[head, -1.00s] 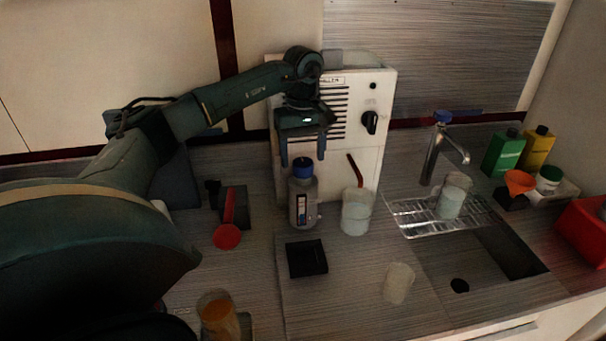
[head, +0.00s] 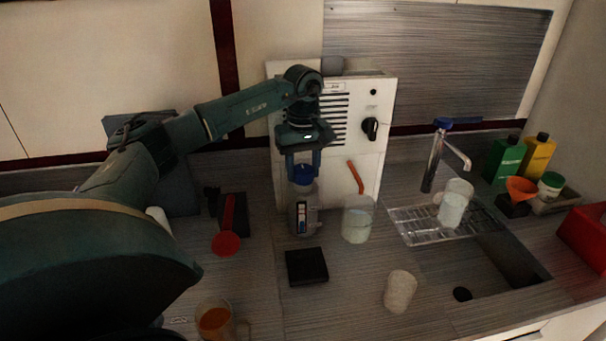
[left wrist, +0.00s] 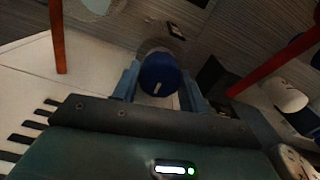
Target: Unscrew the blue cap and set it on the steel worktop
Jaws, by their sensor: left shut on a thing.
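The blue cap (head: 303,174) sits on top of a clear grey bottle (head: 305,212) that stands upright on the steel worktop (head: 350,290), in front of the white machine. My left gripper (head: 303,178) points down from above and is shut on the cap. In the left wrist view the blue cap (left wrist: 159,75), with a pale mark on its top, lies between the two blue fingers (left wrist: 158,88). The bottle is mostly hidden behind the cap there. My right gripper is not in view.
A black tray (head: 306,266) lies in front of the bottle. A beaker (head: 357,222) with an orange stick stands to its right, and a red ladle-like tool (head: 227,243) lies to its left. A cup (head: 399,291) stands nearer the front. Worktop beside the tray is clear.

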